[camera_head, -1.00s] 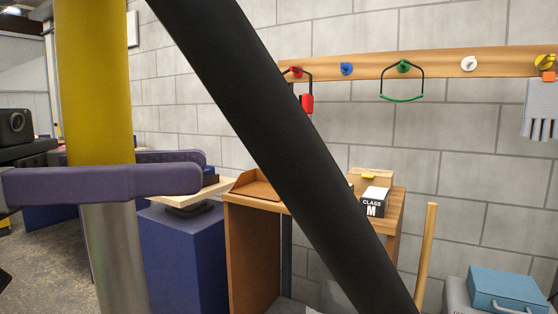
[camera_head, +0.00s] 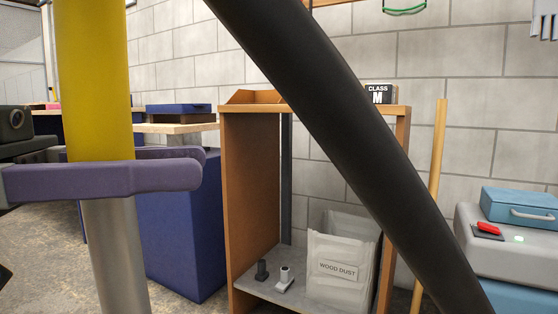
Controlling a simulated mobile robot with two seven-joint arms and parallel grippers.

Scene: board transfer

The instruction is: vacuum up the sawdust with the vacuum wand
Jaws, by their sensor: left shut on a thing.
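The vacuum wand (camera_head: 93,80) stands nearly upright at the left, with a yellow upper part and a bare metal tube below. My left gripper (camera_head: 196,166) has purple fingers, one in front of the wand and one behind it, and is shut on it. The wand's top and lower end are outside the view. A thick black tube (camera_head: 330,120), which looks like the vacuum hose, runs from top middle to bottom right close to the camera; both its ends are out of view. I can make out no sawdust. My right gripper is not in view.
A wooden shelf unit (camera_head: 243,190) stands in the middle, holding a clear bag marked WOOD DUST (camera_head: 325,285) and two small fittings (camera_head: 284,279). A blue cabinet (camera_head: 180,225) is left of it. A wooden pole (camera_head: 437,150) and a grey machine (camera_head: 515,248) with a red switch are right.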

